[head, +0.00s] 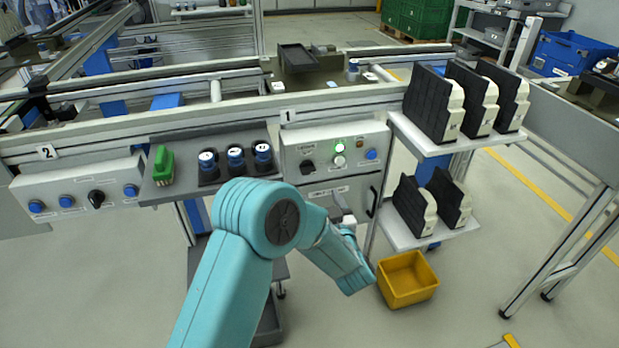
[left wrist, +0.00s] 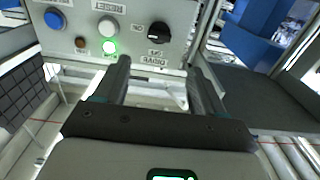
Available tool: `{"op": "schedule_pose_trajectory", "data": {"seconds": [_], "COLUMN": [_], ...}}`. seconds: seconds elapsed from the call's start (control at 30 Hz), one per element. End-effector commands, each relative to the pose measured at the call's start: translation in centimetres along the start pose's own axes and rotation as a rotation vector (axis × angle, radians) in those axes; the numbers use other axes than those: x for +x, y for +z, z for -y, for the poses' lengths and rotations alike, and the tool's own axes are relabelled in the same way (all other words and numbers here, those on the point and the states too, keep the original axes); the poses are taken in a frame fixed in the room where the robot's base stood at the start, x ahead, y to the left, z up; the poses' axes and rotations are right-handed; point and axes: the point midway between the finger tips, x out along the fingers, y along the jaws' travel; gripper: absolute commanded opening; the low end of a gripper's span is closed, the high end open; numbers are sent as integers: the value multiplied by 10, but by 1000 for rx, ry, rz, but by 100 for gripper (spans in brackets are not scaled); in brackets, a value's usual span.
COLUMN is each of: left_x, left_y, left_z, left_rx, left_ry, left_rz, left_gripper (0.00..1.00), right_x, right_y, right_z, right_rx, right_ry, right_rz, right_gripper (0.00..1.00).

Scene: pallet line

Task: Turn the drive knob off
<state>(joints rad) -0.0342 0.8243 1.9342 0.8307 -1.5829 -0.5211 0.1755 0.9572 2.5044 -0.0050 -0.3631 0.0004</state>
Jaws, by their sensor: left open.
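A control panel (head: 333,147) marked 1 carries a black rotary knob (head: 308,167) at its left, a lit green lamp (head: 340,148), a white button (head: 338,160) and a blue button (head: 371,154). In the upside-down left wrist view, the knob (left wrist: 158,32) stands out from the panel face, with the green lamp (left wrist: 110,47) beside it. In the head view, my own arm partly hides the gripper. My right gripper is not in view.
A second panel (head: 75,191) marked 2 has another black knob and blue buttons. Between the panels, a grey shelf holds a green brush (head: 163,167) and several blue-topped cans. Racks of black-and-white parts stand right, above a yellow bin (head: 407,279) on the floor.

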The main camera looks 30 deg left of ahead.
Motion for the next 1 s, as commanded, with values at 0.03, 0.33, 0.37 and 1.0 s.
{"op": "schedule_pose_trajectory", "data": {"seconds": [0.03,0.33,0.37,1.0], "left_x": [12,75,80,116], "left_y": [0,2,2,1], "left_z": [1,0,0,-1], "left_rx": [-1,-1,-1,1], "left_ry": [-3,1,2,5], "left_rz": [-2,0,0,2], "left_gripper": [70,70,70,47], "right_x": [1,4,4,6], "right_y": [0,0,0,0], "right_z": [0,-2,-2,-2], "right_rx": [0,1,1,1], "right_ry": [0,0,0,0], "right_rz": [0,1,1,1], "right_gripper": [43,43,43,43]}}
